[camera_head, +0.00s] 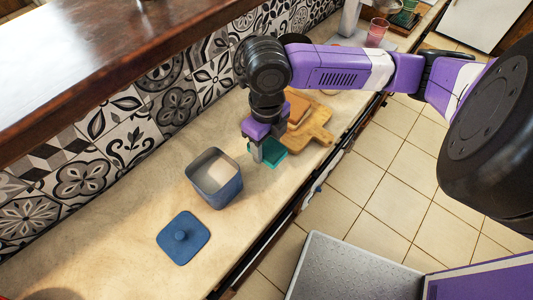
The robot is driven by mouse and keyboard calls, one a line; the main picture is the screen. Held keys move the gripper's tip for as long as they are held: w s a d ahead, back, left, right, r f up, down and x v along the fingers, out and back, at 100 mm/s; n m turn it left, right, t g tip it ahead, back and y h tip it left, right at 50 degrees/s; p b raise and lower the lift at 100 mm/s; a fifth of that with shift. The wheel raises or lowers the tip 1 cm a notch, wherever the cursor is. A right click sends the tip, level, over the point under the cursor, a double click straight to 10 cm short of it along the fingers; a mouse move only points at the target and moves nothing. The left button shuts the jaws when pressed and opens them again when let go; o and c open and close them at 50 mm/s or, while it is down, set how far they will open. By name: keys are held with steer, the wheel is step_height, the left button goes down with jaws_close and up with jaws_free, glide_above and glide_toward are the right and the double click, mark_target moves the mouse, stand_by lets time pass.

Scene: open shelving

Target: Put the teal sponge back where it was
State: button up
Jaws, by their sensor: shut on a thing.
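The teal sponge (272,153) is on or just above the pale counter, near the wooden board. My gripper (262,157) points down at the sponge's left part and is shut on it. The fingers cover part of the sponge. I cannot tell whether the sponge touches the counter.
A blue square canister (216,181) stands open left of the sponge, with pale contents. Its blue lid (183,238) lies in front. A wooden board (313,131) with a brown block lies behind my gripper. A pink cup (377,32) stands far back.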

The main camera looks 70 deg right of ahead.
mark_target(266, 156)
steer(key=shift+f, duration=2.35)
steer(key=shift+f, duration=0.1)
steer(key=shift+f, duration=0.15)
steer(key=o, duration=1.3)
steer(key=shift+r, duration=0.2)
